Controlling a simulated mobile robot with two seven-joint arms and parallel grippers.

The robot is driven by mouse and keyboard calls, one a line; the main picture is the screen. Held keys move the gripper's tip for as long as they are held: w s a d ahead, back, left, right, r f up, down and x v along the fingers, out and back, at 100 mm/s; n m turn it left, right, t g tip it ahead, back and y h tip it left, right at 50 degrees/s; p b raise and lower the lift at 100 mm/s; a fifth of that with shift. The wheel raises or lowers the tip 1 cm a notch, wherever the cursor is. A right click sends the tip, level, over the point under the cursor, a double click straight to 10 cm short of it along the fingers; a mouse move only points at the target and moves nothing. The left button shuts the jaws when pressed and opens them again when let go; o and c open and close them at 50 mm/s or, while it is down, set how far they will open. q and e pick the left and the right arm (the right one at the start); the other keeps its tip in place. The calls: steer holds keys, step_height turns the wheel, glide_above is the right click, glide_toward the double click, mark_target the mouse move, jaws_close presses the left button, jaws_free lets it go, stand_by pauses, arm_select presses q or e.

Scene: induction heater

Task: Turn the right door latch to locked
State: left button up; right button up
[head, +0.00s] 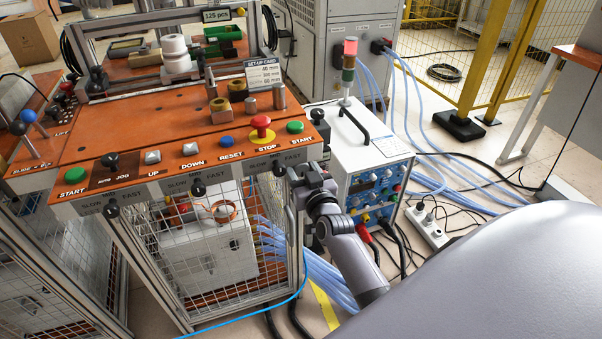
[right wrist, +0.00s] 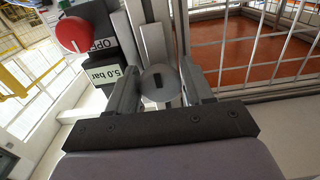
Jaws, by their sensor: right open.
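In the right wrist view, a round grey latch (right wrist: 159,84) with a dark slot sits on the frame post. My right gripper (right wrist: 158,75) is open, with one finger on each side of the latch. I cannot tell whether either finger touches it. In the head view, my right gripper (head: 304,174) is at the right front corner of the workstation, just below the orange control panel (head: 215,158). The latch is hidden there. The mesh door (head: 250,265) is below the panel. My left gripper is not in view.
A red knob (right wrist: 72,34) with an "OPEN" label and a "5.0 bar" label (right wrist: 105,72) are close to the gripper's left finger. A white power unit (head: 370,150) stands right of the workstation. Blue hoses (head: 430,165) and cables lie on the floor.

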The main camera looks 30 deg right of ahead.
steer(key=c, duration=0.7)
